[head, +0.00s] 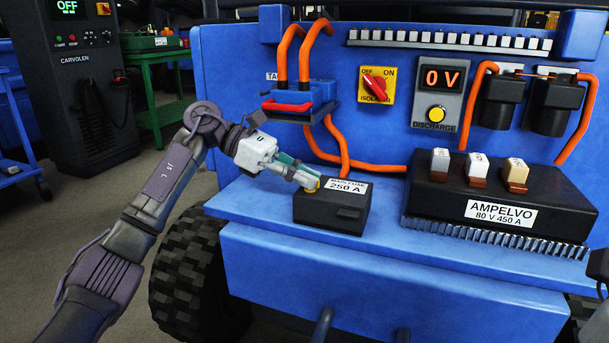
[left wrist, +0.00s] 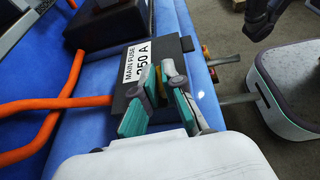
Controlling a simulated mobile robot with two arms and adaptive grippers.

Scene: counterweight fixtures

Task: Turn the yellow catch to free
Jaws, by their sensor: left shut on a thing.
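The black main fuse box (head: 330,210), labelled 250 A, sits on the blue shelf of the truck; it also shows in the left wrist view (left wrist: 128,95). My left gripper (head: 311,183) reaches in from the left. Its teal-padded fingers (left wrist: 160,82) are shut on the catch, one on each side. How far the catch is turned cannot be made out. My right gripper is not clearly in view.
The black AMPELVO controller (head: 450,213) with several terminals stands to the right. Behind are orange cables (head: 345,150), a red isolator switch (head: 375,84) and a display (head: 441,78) reading 0 V. The blue shelf (head: 255,205) is bare left of the box.

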